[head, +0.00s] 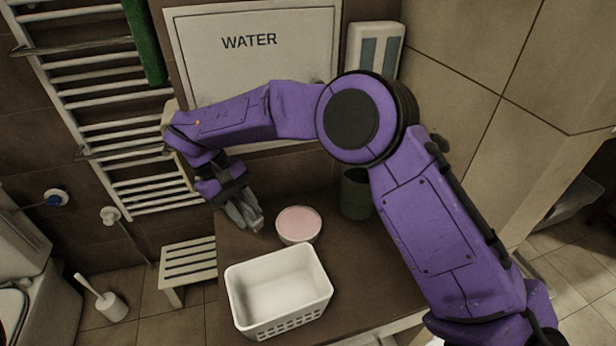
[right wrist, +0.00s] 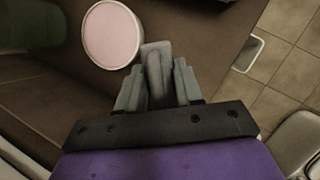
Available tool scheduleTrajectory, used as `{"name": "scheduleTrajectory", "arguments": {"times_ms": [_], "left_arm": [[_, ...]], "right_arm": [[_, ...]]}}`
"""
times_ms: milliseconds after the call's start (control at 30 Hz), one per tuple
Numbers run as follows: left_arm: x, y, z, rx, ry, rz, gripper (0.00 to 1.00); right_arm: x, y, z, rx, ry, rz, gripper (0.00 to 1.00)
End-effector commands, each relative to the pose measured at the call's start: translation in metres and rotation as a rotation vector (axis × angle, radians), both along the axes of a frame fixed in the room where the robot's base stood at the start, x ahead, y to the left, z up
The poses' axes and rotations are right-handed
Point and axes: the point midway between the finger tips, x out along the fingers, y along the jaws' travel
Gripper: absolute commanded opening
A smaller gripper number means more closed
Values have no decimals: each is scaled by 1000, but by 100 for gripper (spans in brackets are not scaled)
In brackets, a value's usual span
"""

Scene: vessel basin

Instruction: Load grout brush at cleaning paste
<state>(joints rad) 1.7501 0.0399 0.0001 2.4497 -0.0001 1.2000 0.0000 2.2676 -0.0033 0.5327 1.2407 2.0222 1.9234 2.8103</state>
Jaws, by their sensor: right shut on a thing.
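The cleaning paste is a pink round surface in a pale, low tub (head: 297,223) on the brown counter; it also shows in the right wrist view (right wrist: 112,36). My right gripper (head: 248,222) is low over the counter, just left of the tub in the head view. In the right wrist view my right gripper (right wrist: 157,88) is shut on a grey piece, which I take to be the grout brush (right wrist: 155,66). Its bristles cannot be made out. The brush is beside the tub, not seen over the pink paste. My left gripper is in neither view.
A white basket (head: 262,318) stands in front of the tub. A dark green cup (head: 355,196) stands behind it to the right, near my arm. A white stool (head: 187,258) and a towel rail (head: 100,105) are at the left. A WATER board (head: 290,75) is at the back.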

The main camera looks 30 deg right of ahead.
Motion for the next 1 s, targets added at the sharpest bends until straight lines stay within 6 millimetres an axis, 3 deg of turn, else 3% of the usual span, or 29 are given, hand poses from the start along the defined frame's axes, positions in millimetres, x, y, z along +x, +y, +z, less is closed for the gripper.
{"name": "scheduleTrajectory", "arguments": {"times_ms": [33,133,200,300,433,633,1000], "left_arm": [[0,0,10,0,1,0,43],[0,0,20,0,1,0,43],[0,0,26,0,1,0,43],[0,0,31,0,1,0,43],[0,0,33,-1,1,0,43],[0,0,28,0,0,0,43],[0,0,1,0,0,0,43]], "right_arm": [[-3,-22,13,16,11,86,11],[-13,-64,26,52,39,327,11],[-21,-87,33,76,55,506,11],[-30,-106,39,101,72,711,11],[-36,-117,41,113,81,856,11],[-37,-119,34,115,86,899,11],[-38,-119,-10,114,85,894,11]]}}
